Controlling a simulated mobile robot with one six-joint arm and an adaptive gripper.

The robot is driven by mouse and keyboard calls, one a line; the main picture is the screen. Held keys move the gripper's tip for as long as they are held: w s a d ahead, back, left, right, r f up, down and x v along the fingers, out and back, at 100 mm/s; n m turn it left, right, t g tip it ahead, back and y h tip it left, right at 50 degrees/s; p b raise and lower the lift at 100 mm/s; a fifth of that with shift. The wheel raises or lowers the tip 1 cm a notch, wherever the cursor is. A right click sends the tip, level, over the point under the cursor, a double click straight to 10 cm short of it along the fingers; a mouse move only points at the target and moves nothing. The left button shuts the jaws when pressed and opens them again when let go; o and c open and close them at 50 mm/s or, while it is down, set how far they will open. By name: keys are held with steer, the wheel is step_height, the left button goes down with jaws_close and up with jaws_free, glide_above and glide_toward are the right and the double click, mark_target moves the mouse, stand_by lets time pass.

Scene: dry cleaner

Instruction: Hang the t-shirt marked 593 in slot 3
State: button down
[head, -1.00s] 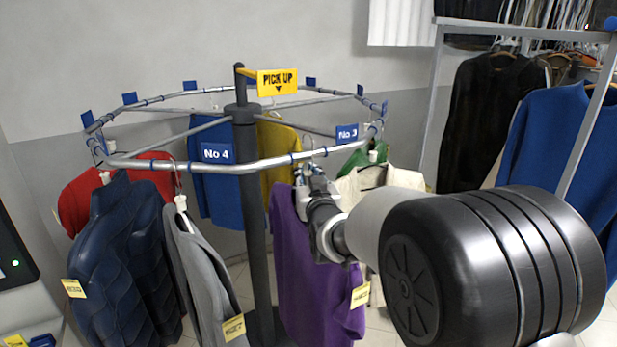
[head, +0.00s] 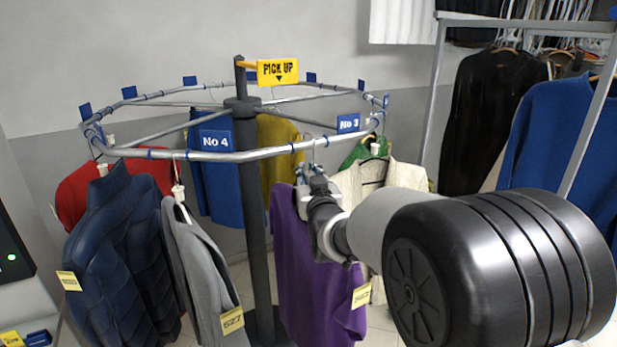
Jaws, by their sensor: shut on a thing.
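A purple garment (head: 303,255) hangs from my gripper (head: 312,180), which is shut at the top of its hanger. The hanger's hook shows at the front rail; I cannot tell whether it rests on the rail. Its yellow tag (head: 361,295) is too small to read surely. The round rail (head: 265,153) carries a blue "No 3" sign (head: 349,123) just right of the hook and a "No 4" sign (head: 215,140) to its left. My gripper is below the rail and partly hidden by my arm.
A grey garment (head: 205,270) tagged 527 and a navy puffer jacket (head: 118,240) hang on the left. The dark centre pole (head: 250,200) stands left of the purple garment. A clothes rack (head: 435,90) stands right.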

steer(key=shift+f+b, duration=0.55)
steer(key=shift+b, duration=0.4)
stand_by(0.9)
steer(key=c, duration=1.3)
jaws_free()
steer(key=shift+f, duration=0.1)
steer(key=v, duration=1.2)
steer(key=s+d+b, duration=0.6)
steer(key=s+d, duration=0.3)
steer(key=s, duration=0.4)
